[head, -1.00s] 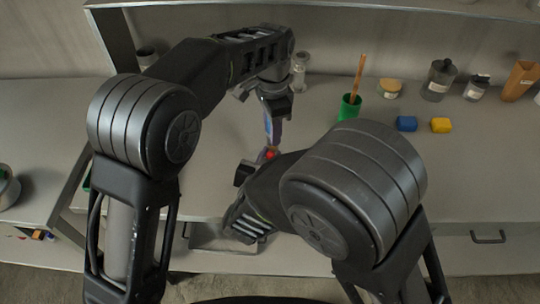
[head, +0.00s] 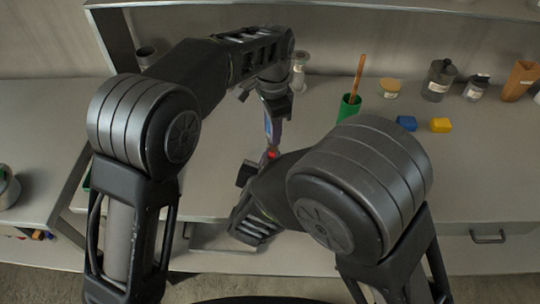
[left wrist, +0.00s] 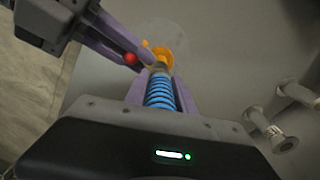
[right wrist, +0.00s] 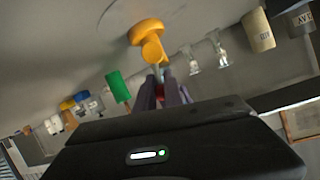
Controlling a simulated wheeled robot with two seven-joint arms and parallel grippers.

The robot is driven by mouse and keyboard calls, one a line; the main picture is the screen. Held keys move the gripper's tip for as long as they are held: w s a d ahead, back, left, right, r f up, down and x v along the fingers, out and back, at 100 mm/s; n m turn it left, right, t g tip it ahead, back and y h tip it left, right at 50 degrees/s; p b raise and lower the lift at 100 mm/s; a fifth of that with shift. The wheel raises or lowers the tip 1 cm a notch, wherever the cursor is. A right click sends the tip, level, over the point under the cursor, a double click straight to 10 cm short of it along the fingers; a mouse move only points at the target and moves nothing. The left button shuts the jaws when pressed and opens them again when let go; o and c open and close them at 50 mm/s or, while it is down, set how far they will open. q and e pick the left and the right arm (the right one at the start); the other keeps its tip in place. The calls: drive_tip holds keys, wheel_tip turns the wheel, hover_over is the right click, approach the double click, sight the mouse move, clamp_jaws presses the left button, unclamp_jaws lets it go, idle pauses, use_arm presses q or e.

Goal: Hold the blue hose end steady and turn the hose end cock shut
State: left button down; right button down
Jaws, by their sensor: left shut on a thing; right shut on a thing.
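The blue hose end (left wrist: 160,92) is ribbed and lies between the purple fingers of my left gripper (left wrist: 162,88), which is shut on it. An orange fitting (left wrist: 158,54) shows beyond the hose; it also shows in the right wrist view (right wrist: 147,34). A red knob (left wrist: 130,58), seemingly on the cock's handle, sits at the fingers of my right gripper (left wrist: 138,57). The knob also shows in the head view (head: 271,154). The right gripper is shut at the cock, its fingers hiding most of the handle. How far the cock is turned cannot be told.
A green cup (head: 348,108) with a wooden stick stands right of the grippers. A glass piece (head: 300,70) stands behind the left gripper. The bench front right is clear.

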drive_tip(key=shift+s+d+f+m+t+y, duration=0.15)
drive_tip(key=shift+d+m+y, duration=0.25)
drive_tip(key=shift+m, duration=0.2)
drive_tip(key=shift+d+f+m+t+y, duration=0.15)
drive_tip(key=shift+d+m+y, duration=0.2)
drive_tip(key=shift+m, duration=0.25)
drive_tip(key=m, duration=0.1)
drive_tip(key=d+f+m+t+y, duration=0.1)
drive_tip(key=shift+s+m, duration=0.15)
drive_tip(key=shift+m, duration=0.15)
drive_tip(key=shift+s+d+f+m+t+y, duration=0.2)
drive_tip(key=shift+f+m+t+y, duration=0.2)
drive_tip(key=shift+f+m+y, duration=0.5)
drive_tip(key=shift+d+f+m+t, duration=0.1)
drive_tip(key=shift+d+m+t, duration=0.1)
drive_tip(key=shift+m, duration=0.4)
drive_tip(key=shift+d+m+t, duration=0.1)
drive_tip(key=shift+m+t, duration=0.1)
drive_tip(key=shift+m, duration=0.4)
drive_tip(key=c, duration=1.4)
unclamp_jaws()
drive_tip(key=shift+w+a, duration=0.1)
drive_tip(key=shift+c, duration=0.2)
drive_tip(key=shift+r, duration=0.2)
